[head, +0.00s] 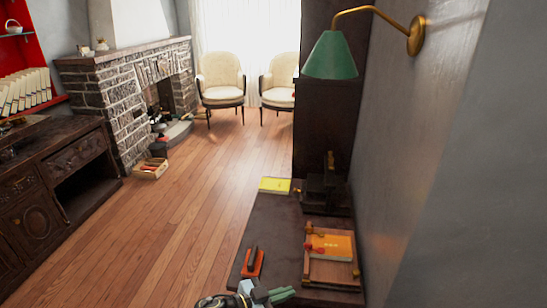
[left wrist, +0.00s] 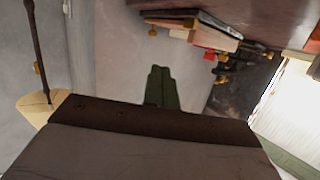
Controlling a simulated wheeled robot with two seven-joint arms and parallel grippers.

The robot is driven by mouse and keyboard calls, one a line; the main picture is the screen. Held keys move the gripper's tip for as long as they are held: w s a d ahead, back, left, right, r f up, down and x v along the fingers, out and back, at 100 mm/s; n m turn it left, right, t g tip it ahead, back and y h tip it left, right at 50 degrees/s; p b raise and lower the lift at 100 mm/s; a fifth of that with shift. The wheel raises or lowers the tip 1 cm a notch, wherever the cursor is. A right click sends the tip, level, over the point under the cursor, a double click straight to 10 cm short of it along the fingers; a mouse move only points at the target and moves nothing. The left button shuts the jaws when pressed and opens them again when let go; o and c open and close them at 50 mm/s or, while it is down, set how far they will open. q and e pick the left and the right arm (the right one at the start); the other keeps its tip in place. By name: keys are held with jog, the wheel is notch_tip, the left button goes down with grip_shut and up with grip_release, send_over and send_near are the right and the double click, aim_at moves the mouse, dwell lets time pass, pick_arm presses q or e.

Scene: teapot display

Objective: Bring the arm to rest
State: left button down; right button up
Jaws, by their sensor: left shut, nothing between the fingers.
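My left gripper (head: 280,295) shows at the bottom edge of the head view, with its green fingers pointing right. It is shut and empty, in front of the near end of the dark wooden tabletop (head: 262,225). In the left wrist view the closed green fingers (left wrist: 163,88) stand side by side against a grey surface, with nothing between them. Most of the left arm is cut off by the frame. My right gripper is in neither view.
On the tabletop are a wooden frame with an orange book (head: 338,246), an orange block with a dark handle (head: 253,262), a yellow book (head: 274,185) and a dark object (head: 328,190). A green wall lamp (head: 331,56) hangs above. The wooden floor (head: 190,215) is open.

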pick_arm(q)
jog(key=s+a+f+n+y, duration=0.35)
jog(key=a+f, duration=0.25)
jog(key=f, duration=0.2)
jog(key=s+a+f+n+t+y, duration=0.1)
jog(key=s+a+f+n+y, duration=0.15)
jog(key=s+a+f, duration=0.35)
jog(key=s+a+f+n+y, duration=0.25)
jog(key=s+a+f, duration=0.2)
jog(key=f, duration=0.45)
jog(key=s+a+f+g+y, duration=0.1)
jog(key=s+a+f+g, duration=0.1)
jog(key=s, duration=0.8)
jog(key=s+a+f+n+g+y, duration=0.1)
jog(key=s+a+f, duration=0.4)
jog(key=s, duration=0.6)
jog(key=s+a+f+n+g+y, duration=0.1)
jog(key=s+a+f+g+y, duration=0.2)
jog(key=s, duration=0.7)
jog(key=shift+s+a+f+g, duration=0.3)
jog(key=shift+a+f+g, duration=0.2)
jog(key=shift+g, duration=0.1)
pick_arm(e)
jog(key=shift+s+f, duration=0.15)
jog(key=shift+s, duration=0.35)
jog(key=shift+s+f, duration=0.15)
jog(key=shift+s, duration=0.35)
pick_arm(q)
jog(key=shift+w, duration=0.1)
